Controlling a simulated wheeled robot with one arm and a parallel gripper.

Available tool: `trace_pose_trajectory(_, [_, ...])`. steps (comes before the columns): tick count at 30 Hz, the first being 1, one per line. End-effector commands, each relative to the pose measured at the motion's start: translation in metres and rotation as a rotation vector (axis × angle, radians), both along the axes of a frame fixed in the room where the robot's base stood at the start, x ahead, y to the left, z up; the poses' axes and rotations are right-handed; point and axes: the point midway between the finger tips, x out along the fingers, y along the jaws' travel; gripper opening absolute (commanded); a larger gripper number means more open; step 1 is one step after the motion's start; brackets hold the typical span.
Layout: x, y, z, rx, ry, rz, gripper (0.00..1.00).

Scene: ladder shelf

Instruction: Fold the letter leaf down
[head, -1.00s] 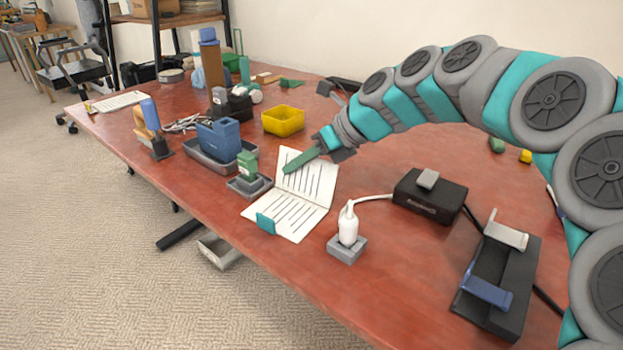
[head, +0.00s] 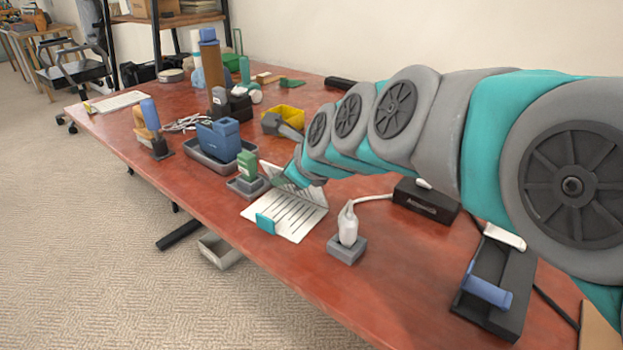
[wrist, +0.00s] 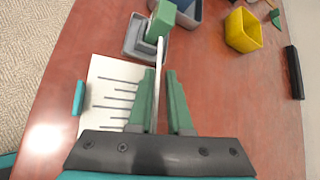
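The letter is a white sheet with dark printed lines. Its near half (head: 285,215) lies flat on the red table. Its other half, the leaf (head: 312,196), stands up from the crease and is partly hidden by my arm. In the wrist view the leaf (wrist: 159,65) shows nearly edge-on as a thin white strip, and the flat half (wrist: 112,92) lies left of it. My gripper (wrist: 160,75) has its two green fingers either side of the leaf, with a gap on the leaf's right. In the head view my gripper (head: 283,178) is mostly hidden.
A teal clip (head: 265,223) sits at the letter's near edge. A green block on a grey base (head: 247,187) stands close left of it. A white bottle-like plug on a grey block (head: 347,247) stands to the right. A yellow bin (head: 290,111) is behind.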

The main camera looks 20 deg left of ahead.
Motion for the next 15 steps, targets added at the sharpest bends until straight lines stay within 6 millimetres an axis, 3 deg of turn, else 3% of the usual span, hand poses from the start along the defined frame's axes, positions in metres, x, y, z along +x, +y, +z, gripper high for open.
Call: trace_pose_trajectory(15, [-0.014, -0.020, 0.023, 0.002, -0.003, -0.003, 0.17])
